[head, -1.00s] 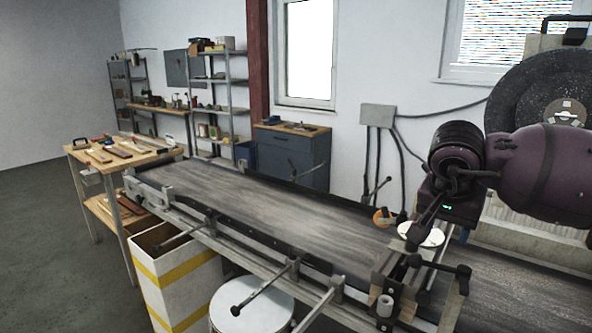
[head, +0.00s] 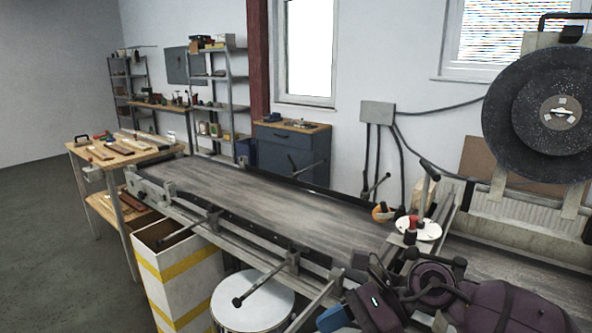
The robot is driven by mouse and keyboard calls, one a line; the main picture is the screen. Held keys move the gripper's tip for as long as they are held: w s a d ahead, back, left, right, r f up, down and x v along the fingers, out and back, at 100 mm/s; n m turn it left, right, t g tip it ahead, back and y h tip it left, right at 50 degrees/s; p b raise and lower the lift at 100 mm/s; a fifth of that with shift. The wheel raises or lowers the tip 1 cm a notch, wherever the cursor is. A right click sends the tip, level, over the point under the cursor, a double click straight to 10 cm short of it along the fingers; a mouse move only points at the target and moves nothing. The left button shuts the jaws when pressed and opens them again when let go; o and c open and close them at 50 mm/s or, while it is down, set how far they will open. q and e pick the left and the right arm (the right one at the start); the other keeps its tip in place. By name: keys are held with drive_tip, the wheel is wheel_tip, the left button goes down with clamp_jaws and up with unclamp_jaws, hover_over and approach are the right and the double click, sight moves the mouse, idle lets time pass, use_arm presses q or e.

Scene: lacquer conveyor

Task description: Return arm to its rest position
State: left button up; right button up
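My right arm is purple and black and lies low at the lower right of the head view, in front of the conveyor's near rail. Its gripper (head: 352,312) is at the bottom edge of the picture, pointing left. A blue piece shows at its end; whether this is part of the gripper or something behind it is unclear. The fingers are too hidden to tell open from shut. My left arm and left gripper are not in view.
The conveyor belt (head: 255,198) runs diagonally, its middle clear. A white disc (head: 431,232) with red and dark parts stands at its right. A white bin with yellow stripes (head: 190,280) and a round white-topped drum (head: 262,305) stand in front. A workbench (head: 150,152) is at left.

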drive_tip(key=d+f+n+t+h, duration=0.3)
drive_tip(key=d+f+n+t, duration=0.3)
drive_tip(key=n+t, duration=0.7)
drive_tip(key=d+f+n+t+h, duration=0.2)
drive_tip(key=d+f+n+t, duration=0.5)
drive_tip(key=n, duration=1.2)
drive_tip(key=s+d+f+m+g+h, duration=0.2)
drive_tip(key=s+d+f+m+h, duration=0.2)
drive_tip(key=s+f+m, duration=0.3)
drive_tip(key=s+d+f+m+g+h, duration=0.3)
drive_tip(key=s+d+f+m+h, duration=0.1)
drive_tip(key=s+f+m, duration=0.2)
wheel_tip(320, 180, down, 3)
drive_tip(key=shift+s+d+r+m+g, duration=0.1)
drive_tip(key=shift+s+d+m+g, duration=0.2)
drive_tip(key=shift+m, duration=0.5)
drive_tip(key=shift+c, duration=0.5)
